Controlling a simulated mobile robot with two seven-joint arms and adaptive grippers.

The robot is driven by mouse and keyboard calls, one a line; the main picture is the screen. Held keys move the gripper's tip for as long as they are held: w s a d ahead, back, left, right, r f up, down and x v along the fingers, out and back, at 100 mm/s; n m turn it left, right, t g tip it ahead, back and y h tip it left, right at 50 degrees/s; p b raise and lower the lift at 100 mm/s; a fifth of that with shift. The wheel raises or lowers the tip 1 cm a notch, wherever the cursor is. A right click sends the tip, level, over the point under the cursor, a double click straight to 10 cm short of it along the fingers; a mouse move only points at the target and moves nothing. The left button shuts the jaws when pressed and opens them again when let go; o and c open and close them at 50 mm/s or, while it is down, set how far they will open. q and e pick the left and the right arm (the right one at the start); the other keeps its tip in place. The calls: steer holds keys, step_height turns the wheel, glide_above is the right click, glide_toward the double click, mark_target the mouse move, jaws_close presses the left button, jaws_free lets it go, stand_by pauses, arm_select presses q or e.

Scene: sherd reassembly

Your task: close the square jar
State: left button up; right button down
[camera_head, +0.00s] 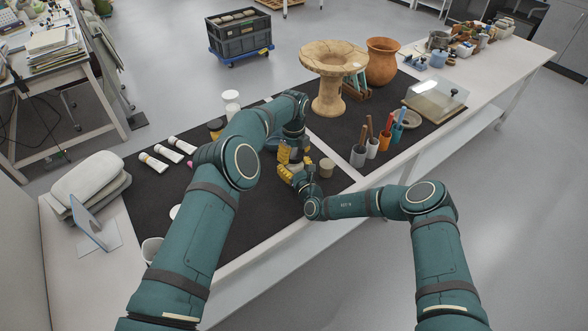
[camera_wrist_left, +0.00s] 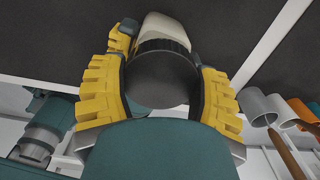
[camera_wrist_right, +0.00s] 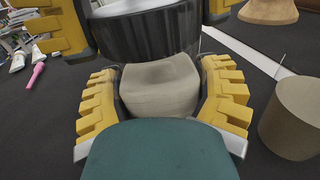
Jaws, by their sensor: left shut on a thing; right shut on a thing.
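The square jar (camera_wrist_right: 160,88) is pale beige with rounded corners. My right gripper (camera_wrist_right: 162,100) is shut on its sides. The jar also shows in the left wrist view (camera_wrist_left: 166,30), beyond the lid. The round black lid (camera_wrist_left: 158,78) has a ribbed rim. My left gripper (camera_wrist_left: 160,95) is shut around it. The ribbed side of the lid also shows in the right wrist view (camera_wrist_right: 146,36), right against the jar's end. I cannot tell whether it is seated or just apart. In the head view, my left gripper (camera_head: 286,153) and right gripper (camera_head: 292,174) meet near the mat's front edge, mostly hiding both parts.
A tan cylinder (camera_wrist_right: 302,115) stands close to the right of my right gripper. Cups with tools (camera_head: 358,155) stand farther right. A large stone-like stand (camera_head: 328,100) is behind. Paint tubes (camera_head: 168,153) lie to the left.

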arm_select(q)
steer(key=shift+m, duration=0.3)
steer(key=o, duration=1.3)
steer(key=shift+r, duration=2.25)
